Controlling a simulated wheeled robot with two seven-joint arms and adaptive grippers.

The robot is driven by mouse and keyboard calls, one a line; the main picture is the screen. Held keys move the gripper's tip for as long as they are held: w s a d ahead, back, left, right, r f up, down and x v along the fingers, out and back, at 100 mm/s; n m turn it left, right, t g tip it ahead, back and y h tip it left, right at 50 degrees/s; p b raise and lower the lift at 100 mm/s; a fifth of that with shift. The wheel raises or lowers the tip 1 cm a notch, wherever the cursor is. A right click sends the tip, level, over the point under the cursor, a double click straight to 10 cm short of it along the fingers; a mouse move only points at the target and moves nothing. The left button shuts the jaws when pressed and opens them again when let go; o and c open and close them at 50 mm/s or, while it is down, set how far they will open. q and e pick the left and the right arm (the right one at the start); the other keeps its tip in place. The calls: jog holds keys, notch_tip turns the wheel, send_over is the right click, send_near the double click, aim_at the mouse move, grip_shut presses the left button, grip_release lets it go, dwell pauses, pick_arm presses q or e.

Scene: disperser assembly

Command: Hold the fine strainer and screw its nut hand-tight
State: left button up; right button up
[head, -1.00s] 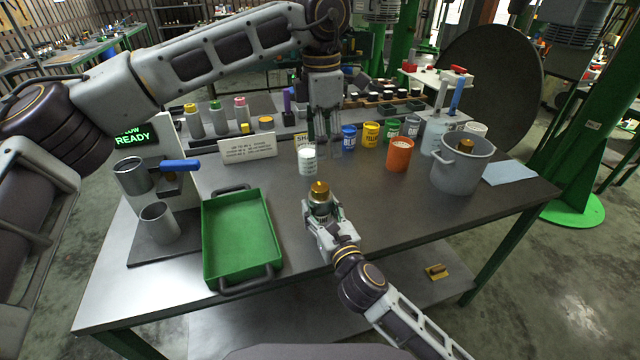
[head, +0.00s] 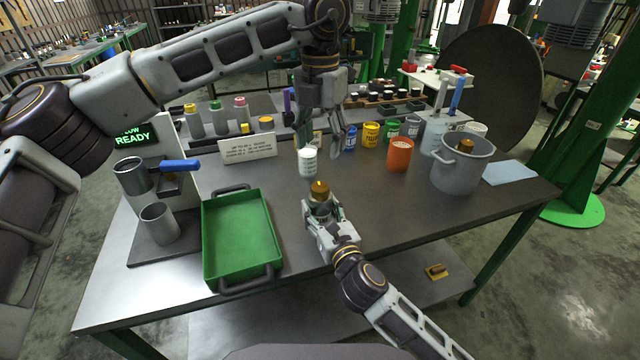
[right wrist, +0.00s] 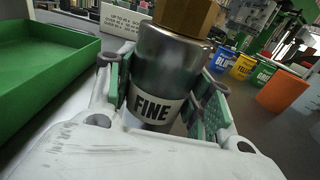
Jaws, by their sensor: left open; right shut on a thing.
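The fine strainer (right wrist: 165,75) is a shiny metal cylinder with a white band that reads FINE. Its brass hex nut (right wrist: 186,16) sits on top; the nut also shows in the head view (head: 319,188). My right gripper (head: 324,214) is shut on the strainer's body and holds it upright over the front of the table, with its green-padded fingers on both sides. My left gripper (head: 333,138) is open and empty, pointing down above and behind the strainer, near the white cup. Whether the nut sits tight cannot be seen.
A green tray (head: 207,262) lies left of the strainer. A white cup (head: 307,163) stands behind it. An orange cup (head: 400,153) and a grey pot (head: 461,170) stand to the right. The table (head: 400,215) is clear to the right of my right gripper.

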aim_at(320, 186)
pick_arm(q)
jog(key=shift+a+n, duration=0.1)
jog(key=shift+n, duration=4.2)
jog(key=shift+f, duration=0.15)
jog(key=shift+f, duration=5.85)
jog(key=c, duration=1)
